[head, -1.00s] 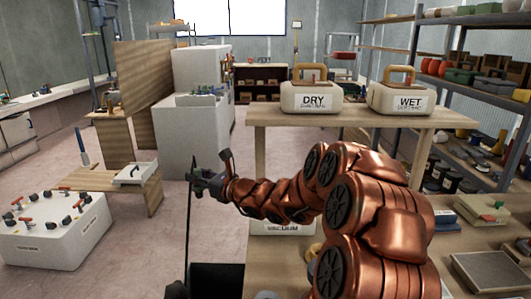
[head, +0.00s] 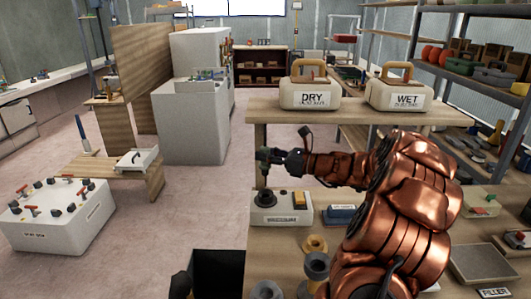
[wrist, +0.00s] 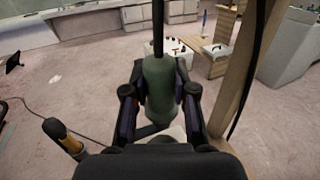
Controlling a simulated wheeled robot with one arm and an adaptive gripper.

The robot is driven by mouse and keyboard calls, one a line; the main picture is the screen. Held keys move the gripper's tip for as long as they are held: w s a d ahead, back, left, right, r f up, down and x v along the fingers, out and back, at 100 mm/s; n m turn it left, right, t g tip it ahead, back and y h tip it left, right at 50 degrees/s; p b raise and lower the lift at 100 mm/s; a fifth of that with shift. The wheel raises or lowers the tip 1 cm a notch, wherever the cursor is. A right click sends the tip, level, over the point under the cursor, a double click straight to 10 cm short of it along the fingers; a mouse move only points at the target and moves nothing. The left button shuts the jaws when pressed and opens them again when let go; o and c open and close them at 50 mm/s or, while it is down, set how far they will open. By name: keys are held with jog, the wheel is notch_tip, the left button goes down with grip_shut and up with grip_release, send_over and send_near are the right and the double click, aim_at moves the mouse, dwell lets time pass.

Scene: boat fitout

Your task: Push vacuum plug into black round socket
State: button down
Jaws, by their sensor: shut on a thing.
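My gripper (head: 276,157) is shut on the dark green vacuum plug (head: 263,156), which is upright with its narrow end down. In the wrist view the plug (wrist: 160,88) sits between both fingers, with a black cord running up from it. A white box (head: 285,216) with a front label stands on the bench below. The black round socket (head: 268,198) is on its top at the left, under the plug. The socket is not visible in the wrist view.
A blue item (head: 341,214), a brass ring (head: 315,243) and grey cups (head: 316,267) stand nearby.

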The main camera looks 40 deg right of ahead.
aim_at(268, 169)
jog(key=shift+f, duration=0.2)
jog(key=shift+f+b, duration=2.4)
jog(key=shift+f, duration=0.1)
jog(key=shift+r, duration=0.1)
jog(key=shift+s+p, duration=0.1)
jog(key=shift+p, duration=1.1)
